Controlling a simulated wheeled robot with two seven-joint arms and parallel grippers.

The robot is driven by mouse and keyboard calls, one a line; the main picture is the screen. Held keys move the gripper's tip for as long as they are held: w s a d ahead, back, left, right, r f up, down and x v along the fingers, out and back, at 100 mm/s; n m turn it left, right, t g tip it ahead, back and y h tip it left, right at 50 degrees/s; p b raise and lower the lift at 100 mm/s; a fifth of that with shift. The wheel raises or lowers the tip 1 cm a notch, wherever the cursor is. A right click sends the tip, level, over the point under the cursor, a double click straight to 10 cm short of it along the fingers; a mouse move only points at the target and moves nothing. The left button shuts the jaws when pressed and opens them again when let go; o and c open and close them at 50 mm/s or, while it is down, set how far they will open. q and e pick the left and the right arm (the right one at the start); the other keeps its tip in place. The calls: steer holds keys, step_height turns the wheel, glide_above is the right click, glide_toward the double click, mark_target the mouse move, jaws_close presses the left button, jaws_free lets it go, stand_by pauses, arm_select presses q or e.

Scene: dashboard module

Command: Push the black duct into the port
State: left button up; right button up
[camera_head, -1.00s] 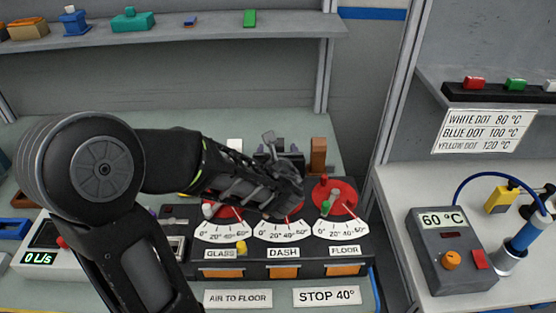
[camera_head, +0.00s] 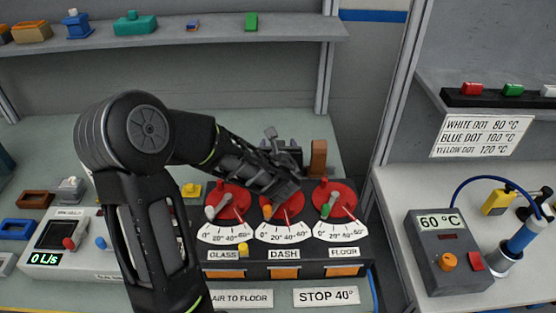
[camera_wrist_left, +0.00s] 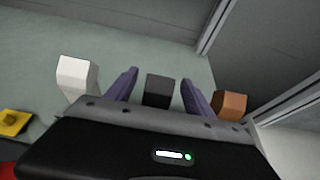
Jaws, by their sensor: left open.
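My left gripper (camera_head: 281,150) reaches over the dashboard module (camera_head: 290,254) to its back edge. In the left wrist view its two purple fingers (camera_wrist_left: 159,76) are apart, with the black duct (camera_wrist_left: 159,92), a dark block, between them. A gap shows on each side of the duct. A white block (camera_wrist_left: 76,76) stands left of the fingers and a brown block (camera_wrist_left: 231,105) right of them. The brown block also shows in the head view (camera_head: 318,157). The port is not clearly visible, and my arm hides part of the module's back. My right gripper is not in view.
Red dials marked GLASS (camera_head: 234,197), DASH and FLOOR (camera_head: 334,194) lie in front of the gripper. A flow meter box (camera_head: 62,272) reading 0 L/s stands left. A heater box (camera_head: 447,275) reading 60 °C and a blue tool (camera_head: 524,236) stand on the right bench.

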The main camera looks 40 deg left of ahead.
arm_select(q)
steer(key=shift+c, duration=0.4)
jaws_close()
stand_by(0.7)
